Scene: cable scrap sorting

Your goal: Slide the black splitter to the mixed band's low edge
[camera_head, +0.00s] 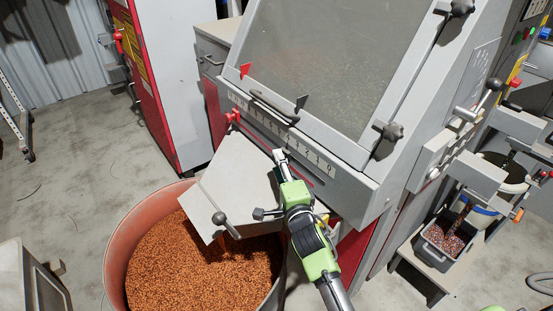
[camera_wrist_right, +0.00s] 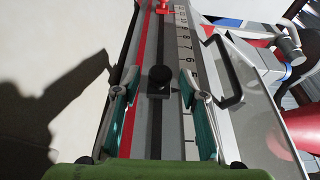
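The black splitter's round knob (camera_wrist_right: 160,78) sits on a dark slotted rail in the right wrist view. My right gripper (camera_wrist_right: 158,90) is open around it, one finger on each side, with visible gaps. In the head view the right gripper (camera_head: 280,156) is at the numbered front rail (camera_head: 290,145) of the sloped deck and hides the knob. A black pointer (camera_head: 301,102) stands at the deck's lower edge, right of a red pointer (camera_head: 245,70). The mixed band's limits on the deck (camera_head: 320,60) cannot be made out. My left gripper is not in view.
A red knob (camera_head: 233,116) sits further left on the same rail; it shows at the top in the wrist view (camera_wrist_right: 186,5). A dark bar handle (camera_head: 272,106) stands out above the scale. A grey chute (camera_head: 235,180) and a bin of copper granules (camera_head: 190,275) lie below.

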